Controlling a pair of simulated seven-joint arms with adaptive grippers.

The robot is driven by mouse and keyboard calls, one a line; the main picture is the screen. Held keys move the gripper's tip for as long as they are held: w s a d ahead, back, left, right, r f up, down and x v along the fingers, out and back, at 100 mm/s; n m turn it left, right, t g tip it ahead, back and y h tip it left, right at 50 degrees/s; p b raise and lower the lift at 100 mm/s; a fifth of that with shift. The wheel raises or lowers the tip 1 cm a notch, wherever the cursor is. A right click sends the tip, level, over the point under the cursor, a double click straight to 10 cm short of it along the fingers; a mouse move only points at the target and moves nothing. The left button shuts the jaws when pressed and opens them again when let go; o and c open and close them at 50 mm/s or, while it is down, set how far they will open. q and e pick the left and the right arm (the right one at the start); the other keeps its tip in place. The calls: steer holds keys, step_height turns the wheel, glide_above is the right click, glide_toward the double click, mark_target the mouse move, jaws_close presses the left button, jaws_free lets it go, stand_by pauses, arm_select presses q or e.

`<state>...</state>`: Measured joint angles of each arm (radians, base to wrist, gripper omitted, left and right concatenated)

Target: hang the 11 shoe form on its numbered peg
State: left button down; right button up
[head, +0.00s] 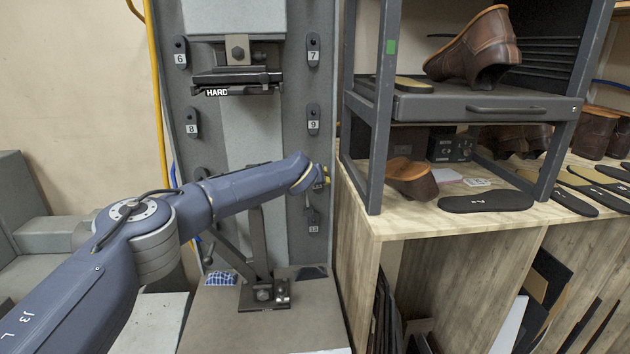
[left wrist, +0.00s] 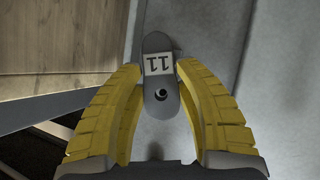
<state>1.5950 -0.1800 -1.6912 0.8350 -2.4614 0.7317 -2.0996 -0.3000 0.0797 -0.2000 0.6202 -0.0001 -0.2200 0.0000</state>
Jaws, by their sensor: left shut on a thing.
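The 11 shoe form (left wrist: 158,108) is a small dark grey plate with rounded ends and a white label, upside down in the left wrist view. A dark round spot with a pale rim shows below the label; I cannot tell if a peg passes through it. My left gripper (left wrist: 158,72) has its yellow fingers on both sides of the form and is shut on it. In the head view my left gripper (head: 325,175) is at the right edge of the grey stitcher column (head: 250,130), mostly hidden by my arm. The right gripper is out of view.
Similar numbered plates 6 (head: 180,52), 7 (head: 313,50), 8 (head: 191,122) and 9 (head: 313,118) hang on the column. A dark shelf frame (head: 372,110) with shoes stands close on the right, on a wooden bench (head: 420,222).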

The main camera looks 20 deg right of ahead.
arm_select(q)
steer(key=shift+w+d+r, duration=0.15)
steer(key=shift+w+d, duration=0.3)
steer(key=shift+w, duration=0.4)
stand_by(1.6)
steer(key=c, duration=1)
jaws_free()
steer(key=shift+d, duration=0.1)
steer(key=shift+c, duration=0.2)
steer(key=shift+o, duration=0.9)
steer(key=shift+a+f, duration=0.2)
steer(key=shift+r, duration=0.1)
